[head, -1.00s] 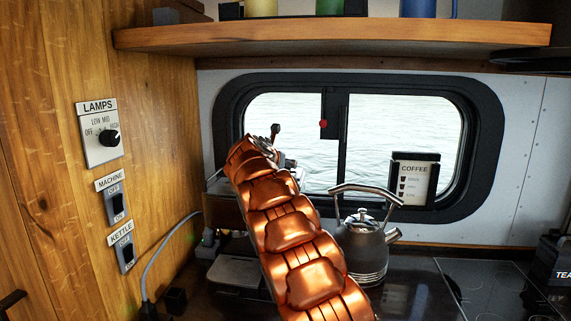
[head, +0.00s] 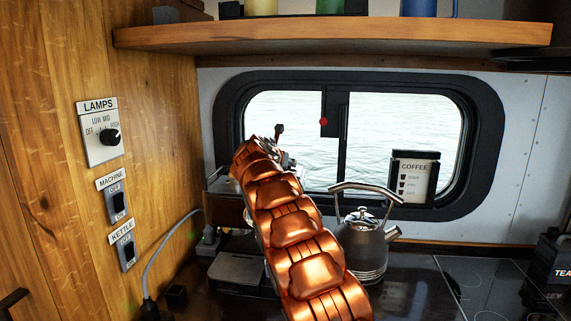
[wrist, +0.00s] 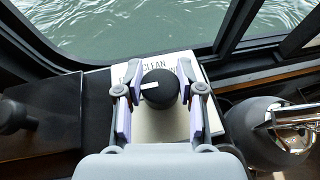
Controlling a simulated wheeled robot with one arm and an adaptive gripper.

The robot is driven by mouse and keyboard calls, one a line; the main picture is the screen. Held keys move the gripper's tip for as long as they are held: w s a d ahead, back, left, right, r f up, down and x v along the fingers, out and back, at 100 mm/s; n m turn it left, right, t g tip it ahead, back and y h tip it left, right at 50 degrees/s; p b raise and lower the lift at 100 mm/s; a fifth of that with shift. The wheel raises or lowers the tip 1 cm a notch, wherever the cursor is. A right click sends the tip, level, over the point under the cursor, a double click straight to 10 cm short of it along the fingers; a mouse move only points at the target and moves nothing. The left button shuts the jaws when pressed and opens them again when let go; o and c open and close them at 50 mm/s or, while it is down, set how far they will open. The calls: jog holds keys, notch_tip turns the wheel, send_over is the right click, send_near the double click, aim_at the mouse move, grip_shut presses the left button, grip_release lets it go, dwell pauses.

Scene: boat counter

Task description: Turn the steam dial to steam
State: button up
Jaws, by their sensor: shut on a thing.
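The steam dial (wrist: 164,95) is a round black knob with a white pointer line, seen in the wrist view on a pale label plate (wrist: 205,112). The pointer line faces left in that view. The word CLEAN shows above the knob; the other lettering is partly covered by my fingers. My gripper (wrist: 159,84) is shut on the dial, one pad on each side. In the head view my copper arm hides the dial and the gripper; part of the coffee machine (head: 228,204) shows to the arm's left.
A steel kettle (head: 366,250) stands right of my arm, close to the machine. The left wall carries a lamps dial (head: 109,137), a machine switch (head: 117,207) and a kettle switch (head: 127,251). A wooden shelf (head: 330,36) hangs above; the dark hob (head: 470,285) is clear.

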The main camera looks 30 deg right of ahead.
jog(key=c, duration=0.3)
jog(key=shift+r+p, duration=0.1)
jog(key=shift+p, duration=0.2)
jog(key=shift+c, duration=0.2)
jog(key=shift+g+p, duration=0.3)
jog(key=shift+p, duration=0.1)
jog(key=shift+m+g+h+p, duration=0.3)
jog(key=shift+m+p, duration=0.3)
jog(key=shift+p, duration=0.15)
jog(key=shift+f, duration=0.2)
jog(key=o, duration=1.2)
jog(key=shift+c, duration=0.2)
jog(key=shift+r, duration=0.1)
